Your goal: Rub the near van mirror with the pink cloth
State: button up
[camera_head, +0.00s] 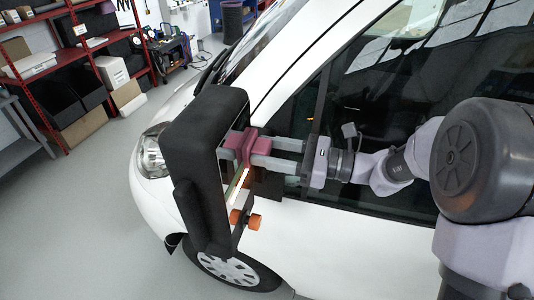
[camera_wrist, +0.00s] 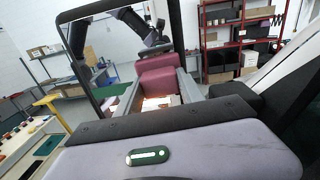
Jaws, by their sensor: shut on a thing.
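The near van mirror (camera_head: 205,150) is a tall black housing standing out from the white van's side, its glass side turned right toward my arm. In the wrist view its black frame (camera_wrist: 68,45) surrounds glass that reflects my arm and the room. My gripper (camera_head: 258,150) is shut on the pink cloth (camera_head: 246,143), a folded block held at the upper part of the glass. In the wrist view the cloth (camera_wrist: 158,78) sits between the fingers and meets its own reflection, so it looks in contact or very nearly so. The cloth hides the glass behind it.
The van's side window (camera_head: 380,90) and white door (camera_head: 330,245) lie close beside my arm. An orange round piece (camera_head: 254,221) shows just below the gripper by the mirror's lower edge. Red shelving (camera_head: 75,60) stands far off at left, with open floor (camera_head: 90,220) between.

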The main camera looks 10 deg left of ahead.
jog(key=shift+d, duration=0.1)
jog(key=shift+s+d+b, duration=0.1)
jog(key=shift+d+b, duration=0.65)
jog(key=shift+d, duration=2.1)
jog(key=d, duration=0.3)
jog(key=shift+b, duration=0.4)
